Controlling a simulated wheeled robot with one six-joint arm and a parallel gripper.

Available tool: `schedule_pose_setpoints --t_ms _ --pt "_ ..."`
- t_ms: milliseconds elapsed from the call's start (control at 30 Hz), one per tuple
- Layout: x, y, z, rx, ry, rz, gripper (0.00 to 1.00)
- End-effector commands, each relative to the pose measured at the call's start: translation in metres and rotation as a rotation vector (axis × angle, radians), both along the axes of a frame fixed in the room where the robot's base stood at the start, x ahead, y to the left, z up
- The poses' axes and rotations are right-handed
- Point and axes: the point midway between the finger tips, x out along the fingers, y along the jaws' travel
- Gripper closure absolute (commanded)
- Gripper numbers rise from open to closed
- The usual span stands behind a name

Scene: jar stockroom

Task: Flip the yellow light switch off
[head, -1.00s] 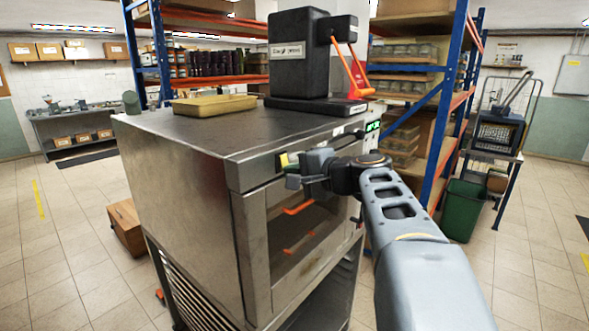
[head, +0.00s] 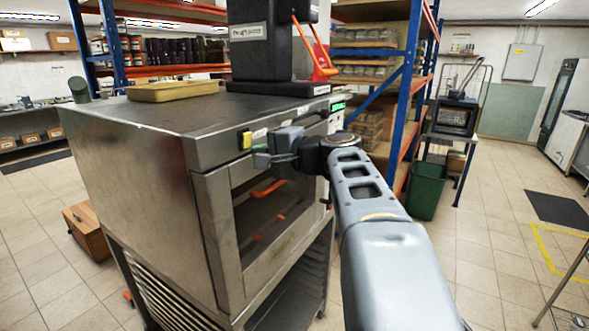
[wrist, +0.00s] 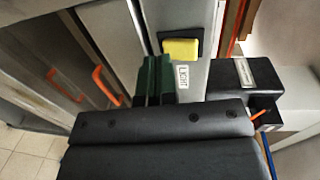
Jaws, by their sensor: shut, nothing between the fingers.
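The yellow light switch (head: 246,140) is on the top front strip of a steel oven (head: 200,150), near its left end. In the wrist view the yellow switch (wrist: 180,48) sits in a black frame above a label reading LIGHT. My gripper (head: 262,158) is in front of the oven, just below and right of the switch. Its dark green fingers (wrist: 153,78) are together and empty, and in the wrist view they point up just left of the switch. A gap or contact with the panel cannot be told.
A yellow tray (head: 173,90) and a black machine (head: 268,45) with an orange lever stand on the oven. A blue-and-orange shelf stands behind; a green bin (head: 427,188) is at right. Floor on the right is largely clear.

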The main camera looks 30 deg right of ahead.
Motion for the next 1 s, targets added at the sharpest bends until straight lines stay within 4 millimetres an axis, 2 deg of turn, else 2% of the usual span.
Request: schedule_pose_setpoints --t_ms 100,400,533,700,1000 --pt "-0.014 -0.006 -0.011 -0.003 -0.001 0.005 1.00" --pt "-0.067 -0.032 -0.019 -0.002 -0.001 0.002 1.00" --pt "-0.084 -0.040 -0.022 -0.002 -0.001 0.002 1.00" --pt "-0.097 -0.046 -0.024 -0.001 -0.001 0.005 1.00" --pt "-0.103 -0.048 -0.025 -0.001 0.000 0.009 1.00"
